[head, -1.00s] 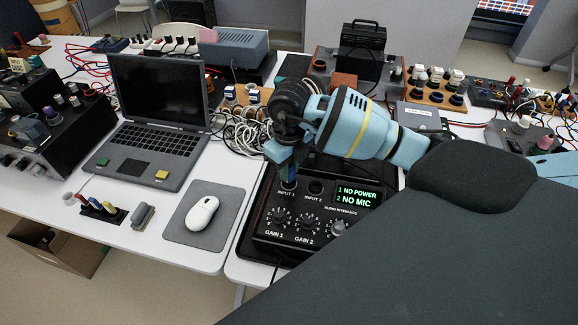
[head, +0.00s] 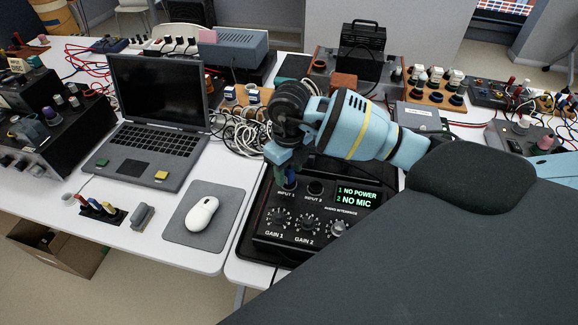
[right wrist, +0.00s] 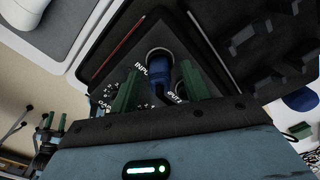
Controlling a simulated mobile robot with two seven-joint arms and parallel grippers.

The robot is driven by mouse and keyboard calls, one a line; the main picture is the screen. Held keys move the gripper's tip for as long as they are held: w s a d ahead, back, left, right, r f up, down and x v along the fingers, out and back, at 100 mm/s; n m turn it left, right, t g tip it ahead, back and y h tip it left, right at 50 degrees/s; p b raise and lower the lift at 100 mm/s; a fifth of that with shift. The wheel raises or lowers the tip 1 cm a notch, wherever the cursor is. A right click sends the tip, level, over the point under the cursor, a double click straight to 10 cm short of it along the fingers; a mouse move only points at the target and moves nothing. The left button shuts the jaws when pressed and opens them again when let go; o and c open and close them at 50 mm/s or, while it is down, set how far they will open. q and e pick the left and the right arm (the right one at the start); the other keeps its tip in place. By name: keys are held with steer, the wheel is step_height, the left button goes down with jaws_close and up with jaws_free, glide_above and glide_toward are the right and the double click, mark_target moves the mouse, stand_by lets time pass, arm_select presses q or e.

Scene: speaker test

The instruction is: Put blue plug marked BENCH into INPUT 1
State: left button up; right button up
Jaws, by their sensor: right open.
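The blue plug (head: 290,183) stands at the INPUT 1 socket of the black audio interface (head: 262,222). In the right wrist view the plug (right wrist: 160,70) has a grey ring and sits beside the INPUT lettering; how deep it sits is hidden. My right gripper (head: 284,173) is open over it. Its two green fingers (right wrist: 158,88) stand apart on either side of the plug in the wrist view. The BENCH marking cannot be read. The display (head: 357,195) reads 1 NO POWER, 2 NO MIC.
The INPUT 2 socket (head: 316,188) is close to the right of the plug. A mouse (head: 202,213) lies on a grey mat (head: 180,235), left of the interface. A laptop (head: 150,140) stands behind it. Cables (head: 240,132) and boxes crowd the back.

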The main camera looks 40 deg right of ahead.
step_height(320, 180, up, 7)
steer(key=shift+f, duration=0.2)
steer(key=shift+r, duration=0.65)
